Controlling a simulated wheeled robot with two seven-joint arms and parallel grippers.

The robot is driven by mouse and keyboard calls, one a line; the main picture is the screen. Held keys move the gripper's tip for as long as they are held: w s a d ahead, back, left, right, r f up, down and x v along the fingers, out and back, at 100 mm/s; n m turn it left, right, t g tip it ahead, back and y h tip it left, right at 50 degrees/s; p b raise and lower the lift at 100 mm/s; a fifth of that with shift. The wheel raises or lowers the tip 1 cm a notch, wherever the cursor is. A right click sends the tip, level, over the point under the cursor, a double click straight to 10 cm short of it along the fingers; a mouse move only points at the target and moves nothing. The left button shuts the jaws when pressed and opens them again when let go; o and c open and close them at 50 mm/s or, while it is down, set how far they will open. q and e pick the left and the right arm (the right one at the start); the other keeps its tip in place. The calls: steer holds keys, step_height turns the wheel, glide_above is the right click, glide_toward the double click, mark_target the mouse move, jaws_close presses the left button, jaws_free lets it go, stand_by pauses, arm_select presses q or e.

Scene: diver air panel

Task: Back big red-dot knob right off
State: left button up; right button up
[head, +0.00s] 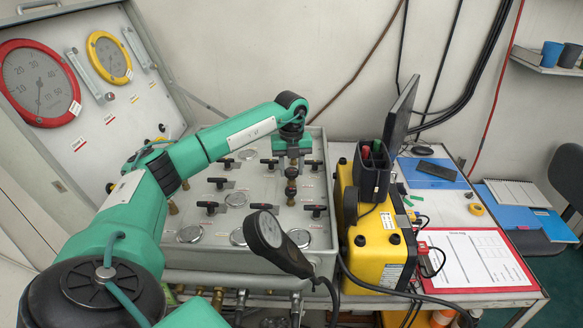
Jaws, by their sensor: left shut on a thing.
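The grey valve panel (328,222) lies flat in the case below the open lid. My left gripper (292,164) points down over the panel's back right part, with its green arm reaching in from the left. It is shut on a knob, which is mostly hidden by the jaws. A dark and brass stem (291,188) shows just below the jaws. I cannot make out a red dot on the held knob or how far it is turned. My right gripper is not in view.
Black lever handles stand close around, such as one to the left (268,162) and one to the right (314,164). The lid holds a red-rimmed gauge (38,84) and a yellow-rimmed gauge (109,58). A yellow box (378,238) stands right of the panel.

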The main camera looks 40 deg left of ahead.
mark_target(291, 170)
arm_select(q)
steer(key=shift+r, duration=0.1)
steer(key=o, duration=1)
steer(key=shift+c, duration=0.2)
step_height(291, 170, up, 14)
steer(key=b, duration=0.2)
